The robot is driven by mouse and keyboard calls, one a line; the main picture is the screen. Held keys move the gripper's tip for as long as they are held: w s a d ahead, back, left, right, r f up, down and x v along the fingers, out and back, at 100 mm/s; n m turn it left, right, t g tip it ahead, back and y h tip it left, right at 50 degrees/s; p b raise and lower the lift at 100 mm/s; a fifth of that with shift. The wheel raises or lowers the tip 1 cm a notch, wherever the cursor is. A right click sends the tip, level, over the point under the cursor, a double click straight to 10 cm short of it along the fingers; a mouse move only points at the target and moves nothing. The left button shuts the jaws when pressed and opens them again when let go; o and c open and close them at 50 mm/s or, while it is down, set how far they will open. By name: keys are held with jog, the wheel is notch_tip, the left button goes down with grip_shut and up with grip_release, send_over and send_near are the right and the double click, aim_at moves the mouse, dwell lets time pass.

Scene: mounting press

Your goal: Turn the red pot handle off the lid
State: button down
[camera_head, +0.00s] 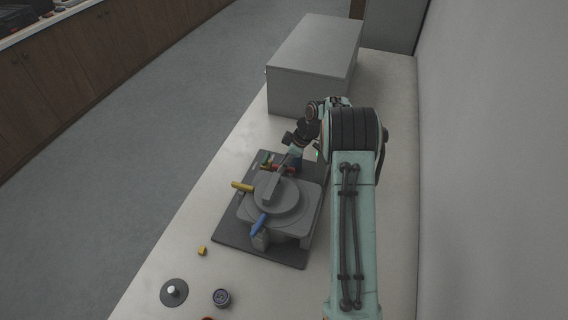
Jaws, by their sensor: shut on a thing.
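The mounting press (285,232) is a grey body with a round stepped lid (263,213) on top and a grey bar across the lid. The red handle (277,168) sticks out at the back of the lid. My gripper (292,164) reaches down from the upper right and is shut on the red handle, hiding part of it. The fingertips are small and dark here, so the exact grip is hard to see. A yellow handle (242,186) points left, a blue handle (259,223) points to the front, and a green part (265,157) sits behind.
The press stands on a dark base plate (232,236) on a pale counter (155,268). A large grey box (305,62) stands behind. A grey disc with a knob (174,292), a dark round jar (221,298) and a small yellow block (202,251) lie in front. A wall closes the right.

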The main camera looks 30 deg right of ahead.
jog(key=shift+f+n, duration=0.1)
jog(key=shift+n, duration=0.2)
jog(key=c, duration=1.1)
grip_release()
jog(key=v, duration=1.2)
jog(key=shift+w, duration=0.15)
jog(key=shift+a, duration=0.1)
